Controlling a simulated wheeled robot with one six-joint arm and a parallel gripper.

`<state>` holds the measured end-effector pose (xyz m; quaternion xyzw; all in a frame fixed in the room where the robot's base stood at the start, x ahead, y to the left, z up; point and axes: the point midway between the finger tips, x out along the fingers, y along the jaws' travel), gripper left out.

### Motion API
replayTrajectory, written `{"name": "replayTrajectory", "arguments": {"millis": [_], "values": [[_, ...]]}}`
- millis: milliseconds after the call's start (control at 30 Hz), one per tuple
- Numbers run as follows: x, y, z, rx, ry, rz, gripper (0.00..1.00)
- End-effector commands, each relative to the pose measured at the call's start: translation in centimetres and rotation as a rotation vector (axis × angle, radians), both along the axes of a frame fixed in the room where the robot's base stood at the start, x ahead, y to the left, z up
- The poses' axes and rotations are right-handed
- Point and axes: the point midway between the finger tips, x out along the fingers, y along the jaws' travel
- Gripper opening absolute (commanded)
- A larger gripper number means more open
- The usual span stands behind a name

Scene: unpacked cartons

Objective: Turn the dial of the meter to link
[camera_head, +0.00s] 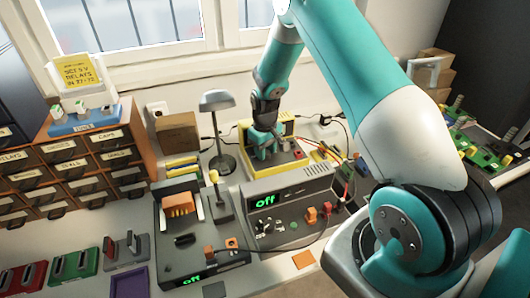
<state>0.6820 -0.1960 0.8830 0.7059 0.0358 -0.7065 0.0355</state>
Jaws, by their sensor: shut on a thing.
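The meter (289,130) is a yellow-cased instrument at the back of the bench, behind a grey unit. My arm reaches down to it from above. My gripper (263,152) has teal fingers and is at the meter's front panel, shut on the dial. The fingers hide the dial, so its setting and the link mark cannot be read. A small red part and leads show on the meter's right side.
A grey unit (290,195) reading "off" stands in front of the meter, with another (185,250) at its left. A grey lamp (219,130) stands close left of the meter. Cables and clips (338,165) crowd its right. Drawers (85,170) stand far left.

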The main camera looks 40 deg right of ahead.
Motion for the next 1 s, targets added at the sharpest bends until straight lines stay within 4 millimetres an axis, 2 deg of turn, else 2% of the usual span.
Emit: {"name": "replayTrajectory", "arguments": {"millis": [1000], "values": [[0.11,-0.04,0.09,0.000,-0.004,-0.957,0.11]]}}
